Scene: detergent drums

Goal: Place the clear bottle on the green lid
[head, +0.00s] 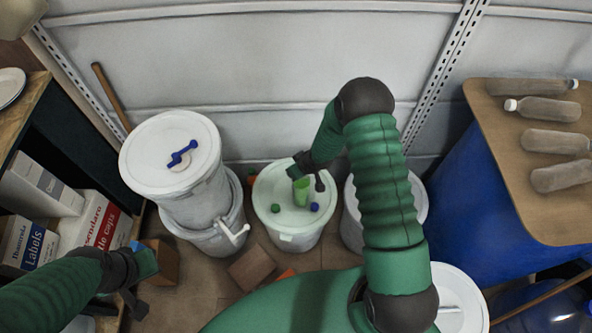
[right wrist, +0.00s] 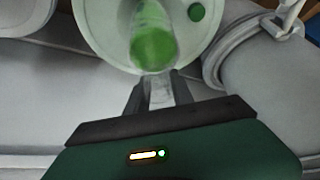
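The clear bottle (head: 302,192), translucent with a green tint, is at the pale green lid (head: 268,191) of the middle drum, and looks upright on it. In the right wrist view the bottle (right wrist: 150,18) shows a green round end (right wrist: 152,48) toward me, over the lid (right wrist: 97,22). My right gripper (head: 307,178) is above the lid.
A green cap (head: 276,208) and a blue cap (head: 315,207) lie on the lid near the bottle. A white drum (head: 172,150) with a blue tool (head: 182,154) stands left. Several bottles (head: 556,141) lie on the board (head: 510,165) at right. Boxes (head: 97,222) fill the left shelf.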

